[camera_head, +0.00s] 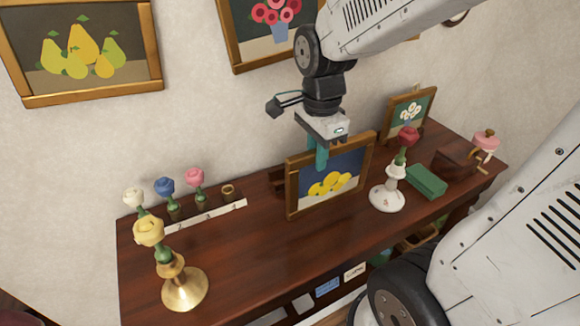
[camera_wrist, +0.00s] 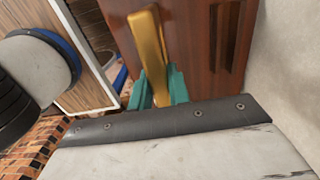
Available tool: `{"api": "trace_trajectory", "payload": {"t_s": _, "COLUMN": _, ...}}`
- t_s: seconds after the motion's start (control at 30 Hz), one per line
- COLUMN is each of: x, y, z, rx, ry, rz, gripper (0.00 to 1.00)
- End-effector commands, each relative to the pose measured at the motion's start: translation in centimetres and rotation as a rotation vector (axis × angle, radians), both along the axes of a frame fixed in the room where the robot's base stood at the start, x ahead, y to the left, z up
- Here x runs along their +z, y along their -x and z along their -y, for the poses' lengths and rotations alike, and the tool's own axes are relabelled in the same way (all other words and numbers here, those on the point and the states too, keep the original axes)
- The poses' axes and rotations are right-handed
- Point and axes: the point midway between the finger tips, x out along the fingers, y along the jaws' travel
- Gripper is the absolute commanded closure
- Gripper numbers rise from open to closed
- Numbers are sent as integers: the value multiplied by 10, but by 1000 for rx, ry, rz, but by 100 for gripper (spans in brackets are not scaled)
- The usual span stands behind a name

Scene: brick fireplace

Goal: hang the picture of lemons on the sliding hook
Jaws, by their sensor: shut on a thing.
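The picture of lemons (camera_head: 331,186), yellow fruit on a dark blue ground in a gold-brown frame, is upright at the middle of the wooden mantel top. My gripper (camera_head: 318,156) comes down from above, its teal fingers shut on the frame's top edge. In the wrist view the teal fingertips (camera_wrist: 158,90) lie on both sides of the gold frame edge (camera_wrist: 149,48). I cannot tell whether the frame's bottom touches the wood. I cannot make out the sliding hook; my arm covers part of the wall above.
Pictures of pears (camera_head: 80,50) and red flowers (camera_head: 236,38) hang on the wall. A brass candlestick (camera_head: 184,288), a white candlestick (camera_head: 387,198), a green box (camera_head: 426,181), a rack of flowers (camera_head: 205,215) and a small flower picture (camera_head: 408,112) are on the wooden top (camera_head: 240,255).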

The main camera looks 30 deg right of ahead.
Motion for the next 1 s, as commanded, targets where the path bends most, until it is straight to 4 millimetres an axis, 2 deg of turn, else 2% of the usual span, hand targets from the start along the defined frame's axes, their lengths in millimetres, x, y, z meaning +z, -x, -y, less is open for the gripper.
{"api": "trace_trajectory", "payload": {"t_s": 0.33, "x": 0, "y": -1, "z": -4, "rx": 6, "ry": 0, "rz": 0, "gripper": 100}}
{"api": "trace_trajectory", "payload": {"t_s": 0.43, "x": -1, "y": -9, "z": -3, "rx": 6, "ry": 0, "rz": -2, "gripper": 100}}
{"api": "trace_trajectory", "payload": {"t_s": 0.57, "x": -4, "y": -38, "z": 0, "rx": 5, "ry": 0, "rz": -3, "gripper": 100}}
{"api": "trace_trajectory", "payload": {"t_s": 0.8, "x": -11, "y": -101, "z": 6, "rx": 3, "ry": 0, "rz": -3, "gripper": 100}}
{"api": "trace_trajectory", "payload": {"t_s": 1.0, "x": -13, "y": -136, "z": 10, "rx": 2, "ry": 0, "rz": 0, "gripper": 100}}
